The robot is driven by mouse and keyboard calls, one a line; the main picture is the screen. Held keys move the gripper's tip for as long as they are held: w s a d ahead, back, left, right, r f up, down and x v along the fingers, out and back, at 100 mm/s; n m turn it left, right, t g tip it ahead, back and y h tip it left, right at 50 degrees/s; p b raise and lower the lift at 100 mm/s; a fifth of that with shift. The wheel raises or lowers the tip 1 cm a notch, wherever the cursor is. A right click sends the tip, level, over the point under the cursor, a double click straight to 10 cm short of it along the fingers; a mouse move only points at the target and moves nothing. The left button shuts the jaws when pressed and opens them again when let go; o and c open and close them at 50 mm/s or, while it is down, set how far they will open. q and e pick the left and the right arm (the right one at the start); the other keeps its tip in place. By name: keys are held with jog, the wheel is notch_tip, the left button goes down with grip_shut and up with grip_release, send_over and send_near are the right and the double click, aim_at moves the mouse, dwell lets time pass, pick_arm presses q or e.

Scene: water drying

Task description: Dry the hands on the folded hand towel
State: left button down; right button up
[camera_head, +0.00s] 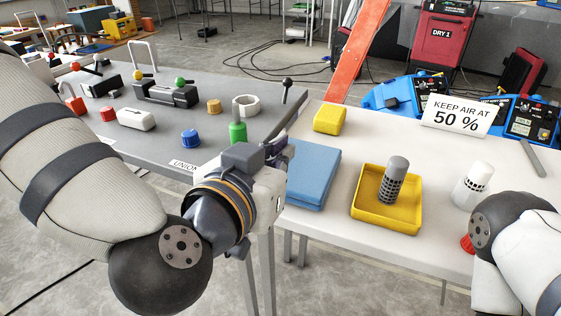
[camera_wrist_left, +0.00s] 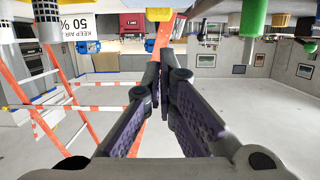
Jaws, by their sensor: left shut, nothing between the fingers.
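The folded hand towel, seen as a flat blue stack (camera_head: 315,178), lies on the white table near its left end. My left gripper (camera_head: 282,152) is at the towel's left in the head view, over the gap between the two tables. In the left wrist view its fingers (camera_wrist_left: 164,78) are shut with nothing between them. It looks apart from the towel; I cannot make the towel out in the wrist view. My right arm enters at the lower right, but its gripper does not show.
A yellow tray (camera_head: 365,215) holding a grey cylinder (camera_head: 396,178) stands right of the towel. A yellow block (camera_head: 330,118) is behind the towel. A white cylinder (camera_head: 474,180) is farther right. A green bottle (camera_head: 237,132) stands on the grey table (camera_head: 215,105) behind my left gripper.

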pick_arm(q)
send_over(297, 172)
jog(key=shift+s+f, duration=0.1)
jog(key=shift+f, duration=0.85)
notch_tip(297, 172, down, 3)
jog(key=shift+r+b, duration=0.1)
jog(key=shift+b, duration=0.45)
jog(key=shift+f, duration=0.5)
pick_arm(e)
jog(key=s+f, duration=0.2)
jog(key=shift+s+f+g, duration=0.1)
jog(key=shift+f+g, duration=0.2)
jog(key=shift+g, duration=0.1)
